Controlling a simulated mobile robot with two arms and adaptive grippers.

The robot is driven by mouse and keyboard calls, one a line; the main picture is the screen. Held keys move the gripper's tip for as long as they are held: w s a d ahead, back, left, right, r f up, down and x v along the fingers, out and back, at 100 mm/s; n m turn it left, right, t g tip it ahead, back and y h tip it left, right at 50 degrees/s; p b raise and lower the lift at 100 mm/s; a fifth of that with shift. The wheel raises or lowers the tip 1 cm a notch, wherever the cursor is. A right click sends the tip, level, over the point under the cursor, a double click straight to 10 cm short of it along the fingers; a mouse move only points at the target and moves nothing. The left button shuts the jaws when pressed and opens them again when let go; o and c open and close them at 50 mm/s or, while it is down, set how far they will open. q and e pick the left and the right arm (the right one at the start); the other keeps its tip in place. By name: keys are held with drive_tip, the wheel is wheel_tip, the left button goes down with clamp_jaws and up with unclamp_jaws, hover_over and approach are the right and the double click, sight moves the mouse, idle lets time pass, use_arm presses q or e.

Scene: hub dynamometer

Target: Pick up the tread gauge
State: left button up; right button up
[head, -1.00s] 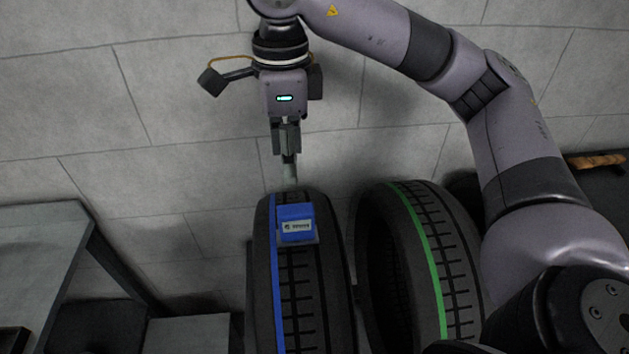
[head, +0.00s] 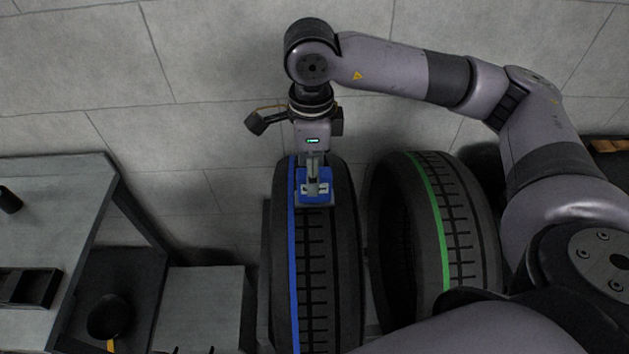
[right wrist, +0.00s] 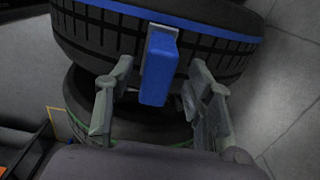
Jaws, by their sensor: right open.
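The tread gauge, a small blue block (head: 316,196) with a grey base, sits on top of the tire with the blue stripe (head: 313,270). My right gripper (head: 313,180) is directly over the gauge in the head view and partly covers it. In the right wrist view, the blue gauge (right wrist: 159,70) lies between the two spread fingers of the right gripper (right wrist: 160,95), with visible space on each side. The right gripper is open. My left gripper is in neither view.
A second tire with a green stripe (head: 443,230) stands just right of the blue-striped one. A grey table (head: 75,185) is at the left, with a dark tray (head: 28,288) on it. A lower grey surface (head: 205,290) lies between table and tires. A wall rises behind.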

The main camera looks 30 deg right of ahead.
sight(326, 198)
drive_tip(key=shift+s+f+p, duration=0.1)
drive_tip(key=shift+f+p, duration=0.2)
wheel_tip(326, 198, down, 4)
drive_tip(key=shift+s+d+r+p, duration=0.15)
drive_tip(key=shift+r+p, duration=0.1)
drive_tip(key=shift+p, duration=0.8)
drive_tip(key=shift+f, duration=0.55)
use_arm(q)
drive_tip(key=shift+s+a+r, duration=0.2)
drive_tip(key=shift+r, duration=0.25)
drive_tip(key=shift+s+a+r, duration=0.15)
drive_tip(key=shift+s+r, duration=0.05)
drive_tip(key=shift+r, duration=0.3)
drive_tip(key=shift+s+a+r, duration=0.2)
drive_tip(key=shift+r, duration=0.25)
use_arm(e)
clamp_jaws()
